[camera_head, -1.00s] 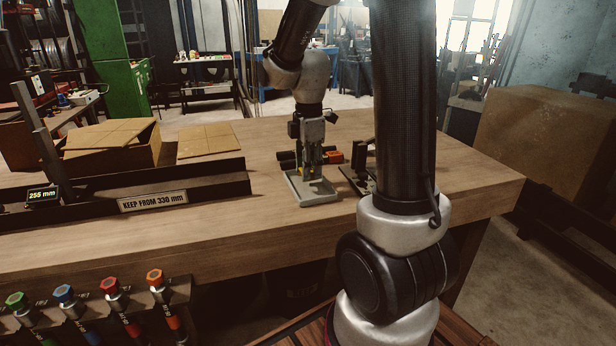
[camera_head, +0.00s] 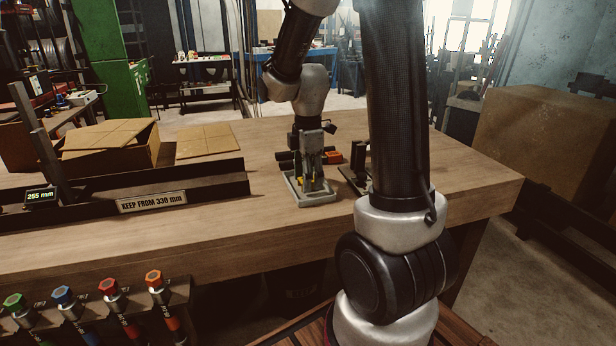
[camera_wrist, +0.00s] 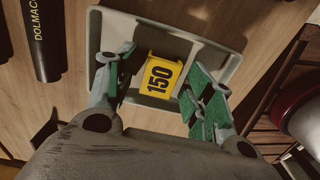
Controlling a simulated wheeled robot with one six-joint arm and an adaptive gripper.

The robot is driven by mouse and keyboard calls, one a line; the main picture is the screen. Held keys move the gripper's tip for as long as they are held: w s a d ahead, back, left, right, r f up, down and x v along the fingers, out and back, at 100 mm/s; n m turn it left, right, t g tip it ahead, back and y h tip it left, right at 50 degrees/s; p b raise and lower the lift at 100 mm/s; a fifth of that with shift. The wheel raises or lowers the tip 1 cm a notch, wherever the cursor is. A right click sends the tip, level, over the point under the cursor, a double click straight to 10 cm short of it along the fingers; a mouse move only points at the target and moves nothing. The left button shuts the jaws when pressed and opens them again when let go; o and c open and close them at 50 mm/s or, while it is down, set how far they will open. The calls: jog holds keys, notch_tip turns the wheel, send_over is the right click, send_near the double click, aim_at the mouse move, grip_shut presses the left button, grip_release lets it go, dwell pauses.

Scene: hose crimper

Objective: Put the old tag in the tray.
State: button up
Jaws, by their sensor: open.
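The old tag is a yellow piece marked 150 (camera_wrist: 160,78), seen in the wrist view within the outline of the grey tray (camera_wrist: 170,17). The tray also shows in the head view (camera_head: 316,201), on the workbench under my gripper (camera_head: 312,182). In the wrist view my gripper (camera_wrist: 159,64) is open, with one green-padded finger on each side of the tag. Gaps show between the tag and both fingers. I cannot tell whether the tag rests flat on the tray floor.
Black cylinders (camera_head: 288,156), an orange piece (camera_head: 333,157) and a dark stand (camera_head: 356,178) are close around the tray. A long dark rail with a sign (camera_head: 152,202) and cardboard boxes (camera_head: 110,150) are to the left.

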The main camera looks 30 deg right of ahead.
notch_tip(320, 180, up, 12)
jog(key=s+a+r+m+t, duration=0.1)
jog(key=s+m+t, duration=0.1)
jog(key=s+m, duration=0.5)
jog(key=s+a+r+m+t, duration=0.1)
jog(key=s+a+m+t, duration=0.1)
jog(key=s+m, duration=0.6)
jog(key=shift+s+a, duration=0.2)
jog(key=shift+s, duration=1)
jog(key=shift+r, duration=0.1)
dwell(0.4)
